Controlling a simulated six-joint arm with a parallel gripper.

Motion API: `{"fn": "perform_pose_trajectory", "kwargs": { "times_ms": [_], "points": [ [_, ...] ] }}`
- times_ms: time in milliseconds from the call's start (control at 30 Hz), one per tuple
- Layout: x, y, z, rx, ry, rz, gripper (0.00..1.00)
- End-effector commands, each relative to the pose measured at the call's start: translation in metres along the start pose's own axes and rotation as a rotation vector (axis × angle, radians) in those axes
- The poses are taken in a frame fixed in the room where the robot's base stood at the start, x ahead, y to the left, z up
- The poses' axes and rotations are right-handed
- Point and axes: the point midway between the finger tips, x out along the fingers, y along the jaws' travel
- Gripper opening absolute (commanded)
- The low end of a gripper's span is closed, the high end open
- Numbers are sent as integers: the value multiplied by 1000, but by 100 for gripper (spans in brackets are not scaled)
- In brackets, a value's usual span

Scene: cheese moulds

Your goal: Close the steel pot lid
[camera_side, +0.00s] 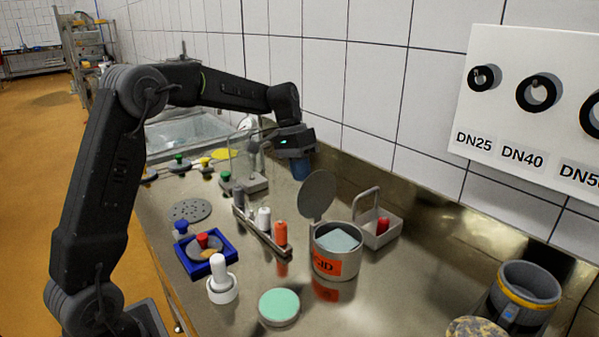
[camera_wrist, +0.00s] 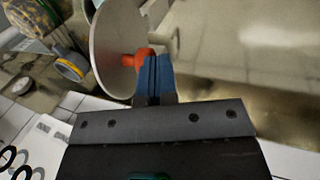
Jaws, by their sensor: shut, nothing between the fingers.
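The steel pot (camera_side: 336,262) stands on the bench with an orange label and a pale block inside. Its round grey lid (camera_side: 317,194) stands open, nearly upright, at the pot's rim. In the wrist view the lid (camera_wrist: 112,48) shows as a large disc and hides much of the pot. An orange, knob-like piece (camera_wrist: 136,58) shows against the lid; I cannot tell whether it belongs to it. My gripper (camera_side: 300,170), with blue fingertips, is above and behind the lid in the side view. In the wrist view its shut, empty fingers (camera_wrist: 158,75) are close beside the orange piece; contact is unclear.
A rack (camera_side: 262,236) with several bottles stands left of the pot. A handled carrier (camera_side: 384,234) with a red item is close on its right. A green-topped round dish (camera_side: 279,306) is in front. A grey container with a yellow band (camera_side: 527,288) stands at right. The tiled wall is behind.

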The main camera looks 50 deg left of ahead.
Motion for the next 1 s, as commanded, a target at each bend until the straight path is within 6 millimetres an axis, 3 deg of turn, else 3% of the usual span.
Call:
{"fn": "perform_pose_trajectory", "kwargs": {
  "times_ms": [467,1000],
  "points": [
    [-2,19,0,7,4,-135,0],
    [12,77,2,14,17,-626,0]
  ]
}}
